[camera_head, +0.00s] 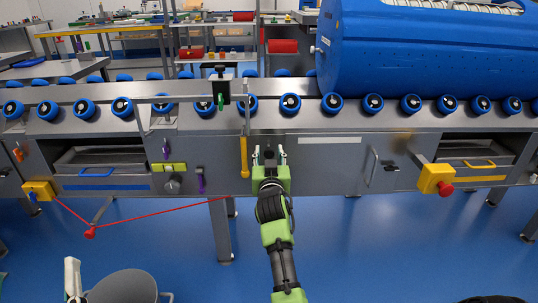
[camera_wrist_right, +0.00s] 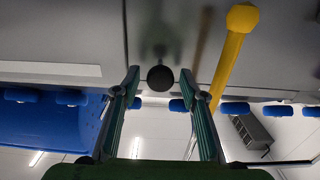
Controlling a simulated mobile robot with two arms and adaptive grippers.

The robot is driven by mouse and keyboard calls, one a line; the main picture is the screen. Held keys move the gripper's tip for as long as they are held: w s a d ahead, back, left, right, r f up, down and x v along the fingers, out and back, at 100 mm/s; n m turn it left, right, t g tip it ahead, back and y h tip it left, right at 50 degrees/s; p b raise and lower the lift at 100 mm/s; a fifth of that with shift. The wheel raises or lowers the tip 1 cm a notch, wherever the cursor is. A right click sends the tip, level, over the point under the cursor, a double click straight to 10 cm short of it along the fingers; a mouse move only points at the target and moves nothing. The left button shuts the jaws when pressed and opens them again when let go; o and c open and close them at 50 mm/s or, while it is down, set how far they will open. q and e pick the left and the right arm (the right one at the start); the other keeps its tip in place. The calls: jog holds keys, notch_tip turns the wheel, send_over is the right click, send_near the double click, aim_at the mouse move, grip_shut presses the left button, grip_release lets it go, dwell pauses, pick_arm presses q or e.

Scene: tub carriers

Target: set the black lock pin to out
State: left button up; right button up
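The black lock pin shows in the right wrist view as a round black knob (camera_wrist_right: 160,78) on the grey front panel. My right gripper (camera_wrist_right: 160,73) is open, with one fingertip on each side of the knob and a small gap on both sides. In the head view my right gripper (camera_head: 268,153) is up against the panel below the roller conveyor, and the pin is mostly hidden there. How far the pin stands out cannot be told. A pale finger-like part, seemingly my left gripper (camera_head: 72,278), shows at the lower left, away from the panel.
A yellow handle (camera_head: 244,157) hangs close beside the right gripper; it also shows in the right wrist view (camera_wrist_right: 228,58). A large blue tub (camera_head: 420,55) lies on the rollers. A yellow box with a red button (camera_head: 437,180) is at right. A red cord (camera_head: 150,216) hangs at left.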

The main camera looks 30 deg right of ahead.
aim_at(269, 150)
notch_tip(269, 150, up, 10)
jog(key=shift+f, duration=0.2)
dwell(0.5)
